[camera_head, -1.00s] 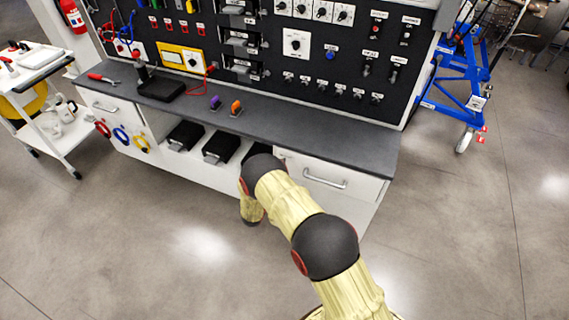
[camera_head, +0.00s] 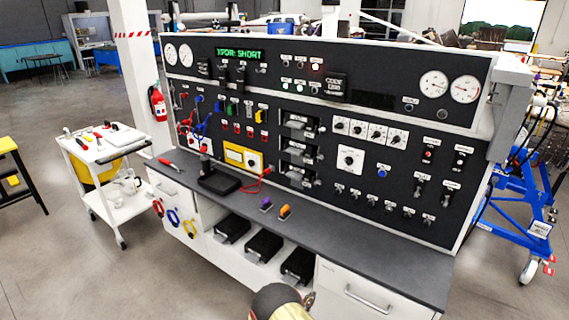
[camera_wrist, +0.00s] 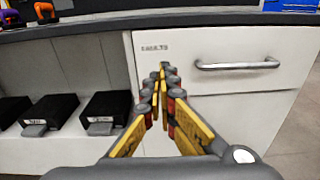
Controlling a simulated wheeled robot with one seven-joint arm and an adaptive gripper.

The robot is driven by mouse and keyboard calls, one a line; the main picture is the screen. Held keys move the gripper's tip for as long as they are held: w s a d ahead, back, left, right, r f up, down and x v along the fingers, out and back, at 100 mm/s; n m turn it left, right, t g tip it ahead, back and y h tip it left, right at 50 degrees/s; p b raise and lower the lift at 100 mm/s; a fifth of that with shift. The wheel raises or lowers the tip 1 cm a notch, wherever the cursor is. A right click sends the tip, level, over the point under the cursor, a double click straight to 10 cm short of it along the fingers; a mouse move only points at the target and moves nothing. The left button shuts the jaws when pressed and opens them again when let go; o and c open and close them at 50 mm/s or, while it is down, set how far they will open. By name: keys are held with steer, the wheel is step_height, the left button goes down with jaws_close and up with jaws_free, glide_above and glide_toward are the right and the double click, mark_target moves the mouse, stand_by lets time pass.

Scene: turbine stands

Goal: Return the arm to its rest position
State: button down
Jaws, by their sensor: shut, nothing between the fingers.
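My gripper (camera_wrist: 164,72) shows in the wrist view with its yellow and grey fingers together at the tips and nothing between them. I cannot tell the exact gap to the cabinet. In the head view only a dark and cream part of my arm (camera_head: 280,302) shows at the bottom edge; the gripper itself is out of that picture.
The dark worktop (camera_head: 345,240) carries purple (camera_head: 266,203) and orange (camera_head: 285,212) items. Black boxes (camera_head: 264,245) sit on the shelf below. The control panel (camera_head: 330,130) rises behind. A white cart (camera_head: 105,170) stands left, a blue wheeled frame (camera_head: 520,210) right. Floor at lower left is clear.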

steer(key=s+d+f+m+g+h, duration=0.2)
steer(key=s+d+f+m+g, duration=0.15)
steer(key=s+d+g, duration=0.5)
steer(key=s+d+r+m+g, duration=0.2)
steer(key=s+r+m+g, duration=0.3)
steer(key=s+r+m, duration=0.5)
steer(key=s+a+r+m+y, duration=0.3)
steer(key=s+r+m+y, duration=0.4)
steer(key=r, duration=0.5)
steer(key=s+a+r+m+y, duration=0.3)
steer(key=s+r+m+y, duration=0.15)
steer(key=s+r, duration=0.6)
step_height(320, 180, up, 16)
steer(key=s+d+m+t+y, duration=0.1)
steer(key=s+d+m+t, duration=0.1)
steer(key=t, duration=0.3)
steer(key=shift+s+d+f+m, duration=0.2)
steer(key=shift+s+d+m, duration=0.2)
steer(key=shift+m, duration=0.2)
